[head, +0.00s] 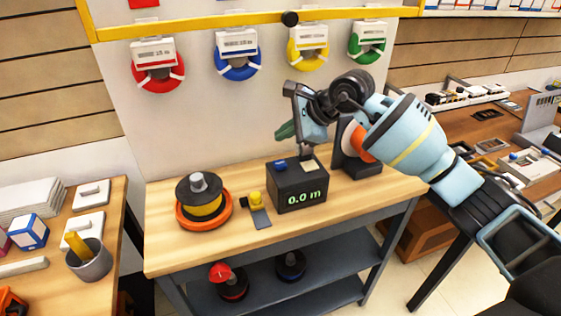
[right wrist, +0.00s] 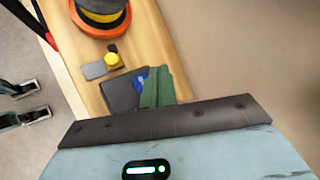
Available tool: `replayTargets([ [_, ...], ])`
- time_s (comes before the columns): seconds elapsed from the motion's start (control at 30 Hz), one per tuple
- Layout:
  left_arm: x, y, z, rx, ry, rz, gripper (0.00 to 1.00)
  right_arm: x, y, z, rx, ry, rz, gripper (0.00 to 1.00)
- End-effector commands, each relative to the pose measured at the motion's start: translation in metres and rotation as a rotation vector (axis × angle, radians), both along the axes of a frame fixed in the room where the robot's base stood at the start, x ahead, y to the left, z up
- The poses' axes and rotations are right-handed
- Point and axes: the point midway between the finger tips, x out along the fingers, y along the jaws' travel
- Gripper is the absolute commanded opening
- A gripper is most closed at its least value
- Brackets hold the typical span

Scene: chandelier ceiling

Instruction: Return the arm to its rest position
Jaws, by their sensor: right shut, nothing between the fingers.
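My right arm (head: 408,140) comes in from the right in the head view and is bent over the workbench. My right gripper (head: 285,131) has green fingers, which are shut and empty. It is above and behind the black meter box (head: 298,188) that reads "0.0 m", apparently clear of it. In the right wrist view the green fingers (right wrist: 157,88) cover part of the box (right wrist: 122,96).
The wooden bench (head: 160,250) holds an orange-based reel (head: 204,203), a small yellow clamp (head: 257,200) and a black stand with an orange disc (head: 352,140) close to my arm. Coloured rings hang on the board behind. A side table (head: 110,235) stands left.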

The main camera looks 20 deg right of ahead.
Motion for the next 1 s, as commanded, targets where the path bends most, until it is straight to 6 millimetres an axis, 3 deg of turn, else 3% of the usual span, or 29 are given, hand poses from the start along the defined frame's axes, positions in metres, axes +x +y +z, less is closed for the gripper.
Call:
replayTargets([
  [0.67, 0.008, 0.000, 0.001, -0.001, -0.015, 0.001, 0.47, 0.000, 0.000, -0.001, 0.000, 0.001, 0.001, 0.00],
  [0.87, -0.005, 0.002, -0.005, 0.003, 0.012, 0.000, 0.47, -0.025, 0.041, -0.032, 0.216, 0.108, 0.024, 0.00],
  [1.0, -0.006, 0.002, -0.003, 0.004, 0.013, -0.001, 0.47, -0.058, 0.083, -0.056, 0.504, 0.257, 0.017, 0.00],
])
